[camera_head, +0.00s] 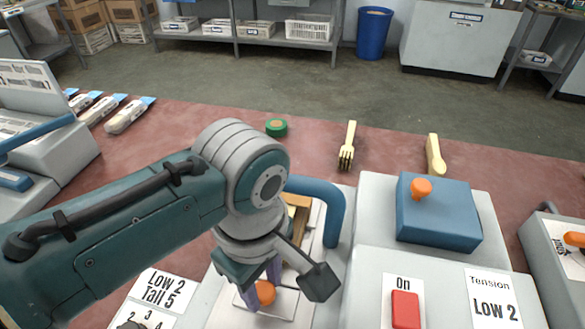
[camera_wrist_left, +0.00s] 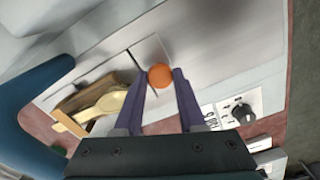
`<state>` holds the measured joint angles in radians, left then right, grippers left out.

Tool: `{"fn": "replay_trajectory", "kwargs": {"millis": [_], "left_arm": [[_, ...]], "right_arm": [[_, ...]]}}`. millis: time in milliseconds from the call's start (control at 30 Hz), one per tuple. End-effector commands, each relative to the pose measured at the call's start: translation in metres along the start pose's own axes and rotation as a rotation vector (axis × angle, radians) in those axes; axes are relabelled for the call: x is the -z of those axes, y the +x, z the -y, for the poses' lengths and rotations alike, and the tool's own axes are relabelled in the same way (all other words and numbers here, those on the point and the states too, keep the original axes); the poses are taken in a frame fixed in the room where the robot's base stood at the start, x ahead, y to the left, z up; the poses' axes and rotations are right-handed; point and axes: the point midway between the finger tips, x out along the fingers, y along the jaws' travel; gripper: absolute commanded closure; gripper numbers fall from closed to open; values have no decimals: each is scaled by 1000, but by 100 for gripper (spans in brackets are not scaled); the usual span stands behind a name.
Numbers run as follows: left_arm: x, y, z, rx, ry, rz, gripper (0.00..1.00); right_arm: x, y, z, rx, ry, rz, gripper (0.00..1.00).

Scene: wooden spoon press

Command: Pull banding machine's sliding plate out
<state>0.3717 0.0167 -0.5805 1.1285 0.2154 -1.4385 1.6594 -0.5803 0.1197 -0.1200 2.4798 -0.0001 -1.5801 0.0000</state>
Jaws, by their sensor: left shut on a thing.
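The banding machine (camera_head: 460,270) is a pale grey unit with a blue arch (camera_head: 331,200) over its channel. An orange knob (camera_head: 265,291) stands on the pale sliding plate (camera_head: 285,306) at the near end of the channel. My left gripper (camera_head: 261,288) comes down from above and is shut on the knob, with purple fingers on either side of it. In the left wrist view the knob (camera_wrist_left: 160,76) shows between the fingertips. Wooden spoon-like pieces (camera_wrist_left: 101,104) lie in the channel near the blue arch. My arm hides part of the channel in the head view. My right gripper is not in view.
A red On button (camera_head: 405,309) and a blue box with an orange knob (camera_head: 438,215) are to the right. A dial (camera_head: 132,325) is at lower left. A wooden fork (camera_head: 347,147), a wooden spoon (camera_head: 434,155) and green tape (camera_head: 276,127) lie behind on the red table.

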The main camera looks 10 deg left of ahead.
Motion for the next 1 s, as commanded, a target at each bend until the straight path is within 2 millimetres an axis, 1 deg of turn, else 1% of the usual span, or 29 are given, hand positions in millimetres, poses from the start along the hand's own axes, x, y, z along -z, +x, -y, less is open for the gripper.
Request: {"fn": "replay_trajectory", "kwargs": {"millis": [167, 267, 400, 600, 800, 1000], "left_arm": [[-6, -5, 14, 5, -1, 2, 100], [-13, -8, 30, 7, 0, 3, 100], [-25, -10, 58, 11, 0, 5, 100], [-42, -7, 98, 8, 0, 5, 100], [-55, -4, 129, 5, 0, 4, 100], [-62, -2, 146, 2, -1, 3, 100]], "right_arm": [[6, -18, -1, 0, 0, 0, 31], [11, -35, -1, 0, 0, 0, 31], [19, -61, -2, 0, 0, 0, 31], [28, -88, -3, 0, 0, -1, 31], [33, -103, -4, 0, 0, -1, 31], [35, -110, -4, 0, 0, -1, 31]]}}
